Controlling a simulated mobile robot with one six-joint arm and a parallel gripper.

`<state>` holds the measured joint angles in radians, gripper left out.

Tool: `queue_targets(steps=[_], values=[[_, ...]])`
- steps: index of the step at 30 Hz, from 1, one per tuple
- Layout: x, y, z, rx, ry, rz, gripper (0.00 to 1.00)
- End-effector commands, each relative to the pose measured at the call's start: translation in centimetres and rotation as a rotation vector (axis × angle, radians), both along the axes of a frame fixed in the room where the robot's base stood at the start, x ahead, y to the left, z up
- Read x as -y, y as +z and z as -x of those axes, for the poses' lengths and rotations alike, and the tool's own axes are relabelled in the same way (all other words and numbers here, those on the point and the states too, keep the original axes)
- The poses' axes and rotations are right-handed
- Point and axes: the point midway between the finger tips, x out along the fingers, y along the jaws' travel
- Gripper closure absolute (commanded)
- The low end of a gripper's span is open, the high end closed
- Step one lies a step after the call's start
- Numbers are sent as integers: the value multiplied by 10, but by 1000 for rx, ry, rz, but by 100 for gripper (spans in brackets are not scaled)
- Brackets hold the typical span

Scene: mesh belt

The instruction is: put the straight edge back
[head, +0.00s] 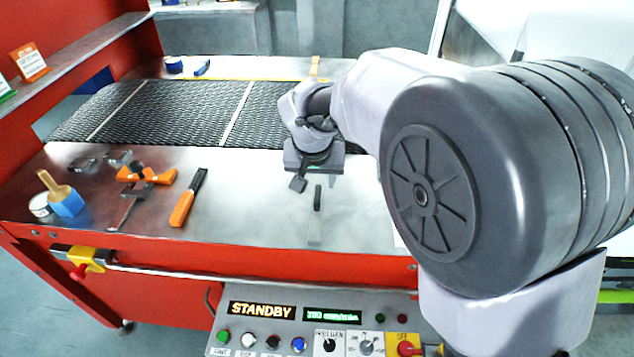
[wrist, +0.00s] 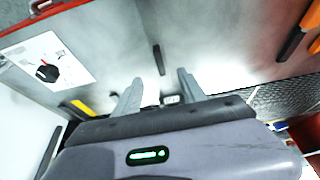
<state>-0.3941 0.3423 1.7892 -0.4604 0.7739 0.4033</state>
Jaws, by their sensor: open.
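The straight edge (head: 315,228) appears to be the thin grey strip with a dark grip lying flat on the steel table, pointing toward the front edge. Its pale metal nearly blends with the table. In the wrist view, the dark grip (wrist: 157,59) shows just beyond my fingertips, roughly between their lines. My gripper (head: 299,184) is open and empty above the table, slightly left of and behind the strip. In the wrist view both fingers of my gripper (wrist: 158,78) are spread apart with a gap between them. I cannot tell the exact height above the table.
An orange-handled tool (head: 187,199), an orange clamp-like tool (head: 147,177) and a blue block with a wooden-handled tool (head: 65,200) lie left. The mesh belt (head: 190,108) runs behind. A control panel (head: 310,335) is in front. Steel between the orange-handled tool and strip is clear.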

Motion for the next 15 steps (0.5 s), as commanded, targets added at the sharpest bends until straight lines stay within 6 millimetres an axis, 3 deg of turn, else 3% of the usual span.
queue_targets(steps=[6,9,11,15], values=[[1,11,5,0,-1,0,51],[19,29,21,5,-30,-23,51],[44,53,47,11,-70,-58,51],[102,93,144,33,-178,-170,51]])
